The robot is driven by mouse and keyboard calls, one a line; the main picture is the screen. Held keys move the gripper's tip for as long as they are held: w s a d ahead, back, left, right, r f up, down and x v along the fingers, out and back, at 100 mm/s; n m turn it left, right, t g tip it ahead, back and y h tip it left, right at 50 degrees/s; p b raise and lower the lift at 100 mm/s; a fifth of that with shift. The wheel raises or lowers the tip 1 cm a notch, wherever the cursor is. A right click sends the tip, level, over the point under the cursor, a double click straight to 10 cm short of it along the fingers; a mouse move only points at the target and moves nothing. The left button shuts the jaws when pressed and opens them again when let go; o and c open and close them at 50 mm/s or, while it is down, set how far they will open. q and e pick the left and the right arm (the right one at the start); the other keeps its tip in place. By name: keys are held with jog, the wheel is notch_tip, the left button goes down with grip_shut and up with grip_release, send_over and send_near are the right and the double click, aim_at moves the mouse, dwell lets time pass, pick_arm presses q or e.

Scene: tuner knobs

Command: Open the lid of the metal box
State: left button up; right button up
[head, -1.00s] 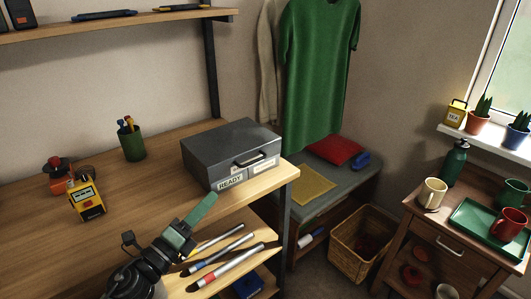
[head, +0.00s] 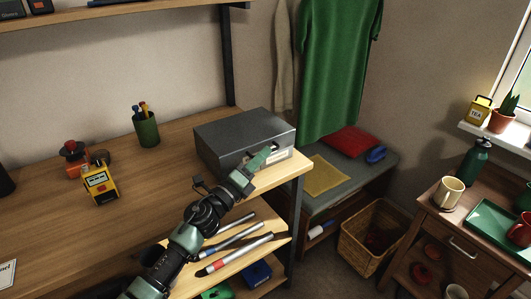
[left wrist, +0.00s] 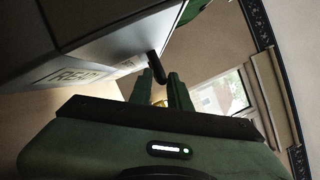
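The grey metal box (head: 245,135) stands on the wooden workbench near its right end, with its lid down. My left gripper (head: 267,155) is at the front face of the box, covering most of the handle in the head view. In the left wrist view the box (left wrist: 100,45) fills the upper left, with its READY label. The dark handle (left wrist: 156,66) shows at the tips of my left gripper's fingers, which stand apart with a gap between them. Whether they touch the handle I cannot tell. My right gripper is not in view.
A yellow device (head: 100,184) and a green pen cup (head: 146,128) stand on the bench left of the box. A shelf hangs above the bench. The bench top left of the box is mostly clear.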

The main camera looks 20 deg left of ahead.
pick_arm(q)
jog(key=shift+x, duration=0.95)
grip_shut()
dwell(0.8)
